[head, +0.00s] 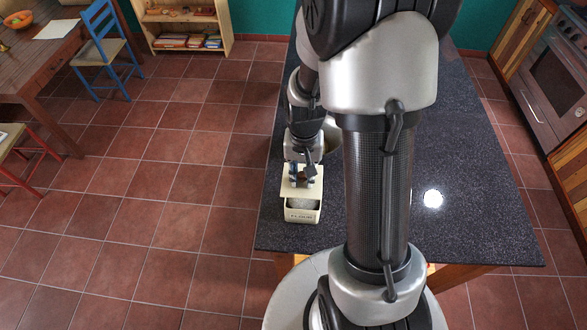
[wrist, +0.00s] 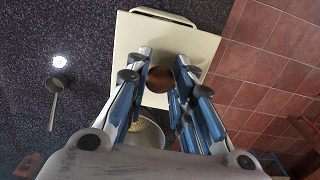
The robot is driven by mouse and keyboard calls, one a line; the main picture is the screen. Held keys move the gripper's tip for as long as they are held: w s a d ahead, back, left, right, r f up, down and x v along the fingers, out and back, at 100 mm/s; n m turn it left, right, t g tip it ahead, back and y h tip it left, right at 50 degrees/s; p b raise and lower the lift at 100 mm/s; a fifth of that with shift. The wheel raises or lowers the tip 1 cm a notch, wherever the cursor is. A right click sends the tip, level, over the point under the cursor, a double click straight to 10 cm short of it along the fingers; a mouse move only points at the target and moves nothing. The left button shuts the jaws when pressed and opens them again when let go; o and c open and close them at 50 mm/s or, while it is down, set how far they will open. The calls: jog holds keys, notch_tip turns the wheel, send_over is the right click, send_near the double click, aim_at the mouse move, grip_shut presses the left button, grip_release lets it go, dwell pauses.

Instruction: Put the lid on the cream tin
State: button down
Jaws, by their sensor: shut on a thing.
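The cream tin (head: 302,215) stands on the dark worktop near its left edge, with lettering on its front and its open top partly showing. The cream square lid (head: 289,187) is level or nearly so, above and a little behind the tin's opening. My gripper (head: 305,178) is shut on the lid's brown knob (wrist: 160,79). In the wrist view the lid (wrist: 142,45) covers most of the tin, and only the tin's far rim (wrist: 165,14) shows past it. The gap between lid and rim cannot be judged exactly.
A metal bowl (wrist: 148,130) with pale contents stands behind the tin, partly hidden by my gripper. A small dark pan (wrist: 57,83) with a long handle lies on the worktop (head: 470,190). Tiled floor drops away beside the worktop's left edge.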

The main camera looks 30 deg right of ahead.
aim_at(304, 186)
jog(key=shift+s+d+f+b, duration=0.3)
jog(key=shift+f+b, duration=0.15)
jog(key=shift+f, duration=0.1)
jog(key=shift+w+a+f+b, duration=0.1)
jog(key=shift+f+b, duration=1.55)
jog(key=shift+f, duration=0.5)
jog(key=shift+f+b, duration=0.7)
dwell(0.7)
jog(key=c, duration=1.3)
grip_release()
jog(key=shift+o, duration=0.4)
jog(key=o, duration=0.4)
